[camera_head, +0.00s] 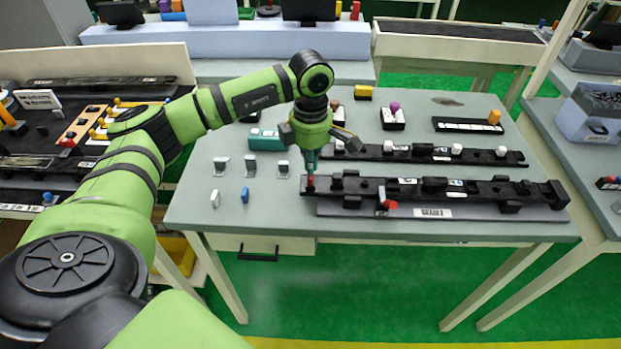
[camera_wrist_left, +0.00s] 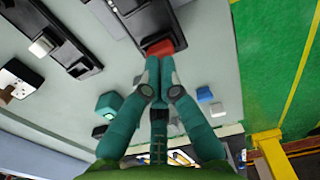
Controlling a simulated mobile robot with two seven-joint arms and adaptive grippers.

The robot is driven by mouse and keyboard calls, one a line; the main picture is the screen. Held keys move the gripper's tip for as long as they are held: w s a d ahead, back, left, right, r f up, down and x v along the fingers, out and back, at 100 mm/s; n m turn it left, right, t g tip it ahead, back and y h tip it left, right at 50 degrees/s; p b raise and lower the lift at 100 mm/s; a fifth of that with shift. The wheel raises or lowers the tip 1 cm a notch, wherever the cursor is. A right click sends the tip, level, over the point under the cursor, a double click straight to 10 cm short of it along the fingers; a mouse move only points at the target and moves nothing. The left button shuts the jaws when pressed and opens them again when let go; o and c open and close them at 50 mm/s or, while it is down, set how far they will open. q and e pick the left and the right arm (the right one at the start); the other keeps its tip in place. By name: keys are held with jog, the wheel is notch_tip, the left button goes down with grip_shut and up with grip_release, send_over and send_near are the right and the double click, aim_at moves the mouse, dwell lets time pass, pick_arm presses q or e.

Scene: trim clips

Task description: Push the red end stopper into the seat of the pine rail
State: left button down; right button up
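The red end stopper (camera_head: 310,182) sits at the left end of a long black rail (camera_head: 470,190). This rail looks black rather than pine-coloured. My left gripper (camera_head: 310,167) points down at the stopper, with its teal fingertips touching or just above its top. In the left wrist view the fingers (camera_wrist_left: 159,62) are together and their tips meet the red stopper (camera_wrist_left: 158,47), which looks wider than the tips. I see no part of it between the fingers. The seat is hidden under the stopper, and how deep it sits cannot be told. My right gripper is out of view.
A second black rail (camera_head: 480,156) with white clips lies behind. A red-and-grey piece (camera_head: 388,205) is at the front rail's near side. Grey clips (camera_head: 252,166), a blue piece (camera_head: 245,194) and a white piece (camera_head: 215,198) lie left.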

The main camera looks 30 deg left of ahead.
pick_arm(q)
jog(key=shift+f+b, duration=0.55)
jog(key=shift+f, duration=0.2)
dwell(0.3)
jog(key=shift+r, duration=0.1)
jog(key=shift+r+p, duration=2.25)
jog(key=shift+r, duration=1.25)
